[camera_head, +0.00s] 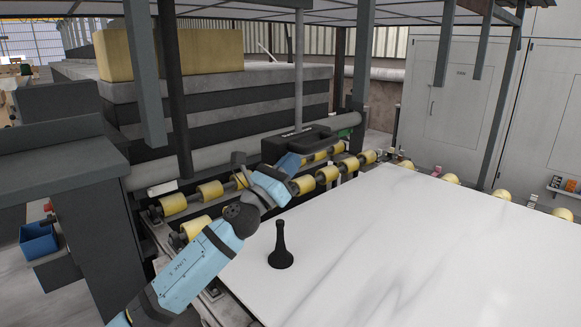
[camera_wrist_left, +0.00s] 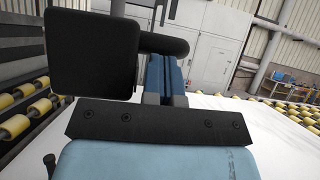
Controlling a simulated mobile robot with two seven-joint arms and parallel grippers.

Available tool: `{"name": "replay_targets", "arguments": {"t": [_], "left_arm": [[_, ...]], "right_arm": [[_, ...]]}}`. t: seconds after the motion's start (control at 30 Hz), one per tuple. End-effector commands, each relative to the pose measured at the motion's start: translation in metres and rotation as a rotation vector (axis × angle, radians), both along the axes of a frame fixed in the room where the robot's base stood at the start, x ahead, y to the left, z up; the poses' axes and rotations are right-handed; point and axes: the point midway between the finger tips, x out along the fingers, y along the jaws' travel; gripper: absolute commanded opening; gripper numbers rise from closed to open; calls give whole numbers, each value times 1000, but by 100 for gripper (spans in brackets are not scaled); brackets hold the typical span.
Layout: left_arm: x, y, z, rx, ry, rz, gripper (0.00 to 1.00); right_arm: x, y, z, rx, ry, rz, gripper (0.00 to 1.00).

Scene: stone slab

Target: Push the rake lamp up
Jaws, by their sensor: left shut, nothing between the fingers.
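A low black housing (camera_head: 290,143), which looks like the rake lamp, is at the lower end of a thin upright rod (camera_head: 298,70) in the head view. It is low over the rollers at the slab's far left edge. My left gripper (camera_head: 289,163) is shut and empty, its blue fingers at the lower front side of the housing. Whether they touch it I cannot tell. In the left wrist view my shut fingers (camera_wrist_left: 166,78) point forward. A dark block (camera_wrist_left: 92,53) and a dark rounded bar cover part of that view; I cannot tell whether they are the lamp.
A white slab (camera_head: 420,240) lies on yellow rollers (camera_head: 209,190). A black cone-shaped piece (camera_head: 281,250) stands on it near my left arm. Dark posts (camera_head: 172,90) hang at the left. A dark cabinet (camera_head: 70,170) is beside my arm. The slab's right part is clear.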

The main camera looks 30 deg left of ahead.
Motion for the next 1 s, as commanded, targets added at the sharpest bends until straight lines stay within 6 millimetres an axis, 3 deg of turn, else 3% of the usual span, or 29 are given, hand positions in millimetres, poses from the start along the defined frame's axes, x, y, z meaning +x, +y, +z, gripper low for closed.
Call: {"name": "replay_targets", "arguments": {"t": [0.57, 0.77, 1.0], "left_arm": [[-2, 1, 3, 0, -3, 1, 0], [-24, 8, -17, 0, 1, 0, 0], [-70, 23, -49, 1, 4, -1, 0]], "right_arm": [[-1, -1, 0, 0, 3, -3, 0], [-1, 0, -13, 3, 4, -1, 0], [-2, 5, -35, 10, 10, 6, 0]]}}
